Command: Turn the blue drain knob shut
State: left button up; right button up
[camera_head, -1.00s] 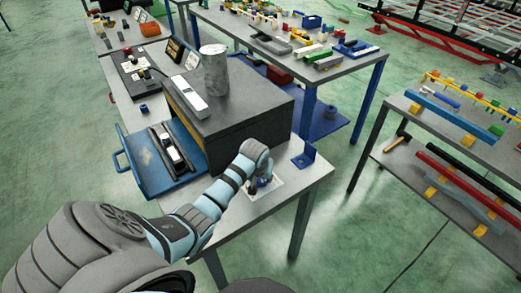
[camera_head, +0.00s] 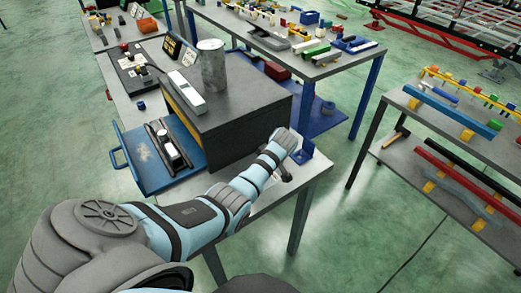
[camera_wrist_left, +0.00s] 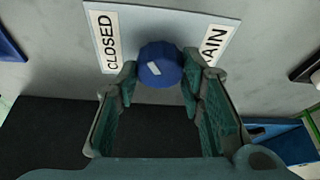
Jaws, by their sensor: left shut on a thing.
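The blue drain knob (camera_wrist_left: 160,65) sits on a pale plate (camera_wrist_left: 185,25) in the left wrist view, with a small white mark on its top. "CLOSED" is printed on the plate left of the knob. A label ending in "AIN" is right of it, partly hidden. My left gripper (camera_wrist_left: 161,82) is shut on the knob, with one finger at each side of it. In the head view my left gripper (camera_head: 284,174) is low over the table corner, and my arm hides the knob there.
A blue bracket (camera_head: 306,155) stands at the table's corner, close beside my left wrist. A dark grey box (camera_head: 245,105) and an open blue drawer (camera_head: 137,163) are to the left. A parts shelf (camera_head: 450,185) stands across a clear floor gap on the right.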

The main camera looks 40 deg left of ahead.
pick_arm(q)
jog(key=n+b, duration=0.1)
jog(key=n+g+b, duration=0.1)
jog(key=shift+w+f+n, duration=0.15)
jog(key=shift+w+n, duration=0.05)
jog(key=shift+n, duration=0.2)
jog(key=n+g+b, duration=0.1)
jog(key=n+b, duration=0.3)
jog(key=b, duration=0.2)
jog(key=n+g+h+b, duration=0.1)
jog(key=n+g+b, duration=0.1)
jog(key=n+b, duration=0.2)
jog(key=shift+a+f+b, duration=0.1)
jog(key=shift+b, duration=1.2)
jog(key=shift+r+n+h+b, duration=0.2)
jog(key=shift+n+h+b, duration=0.2)
jog(key=shift+n+b, duration=0.3)
jog(key=o, duration=1.1)
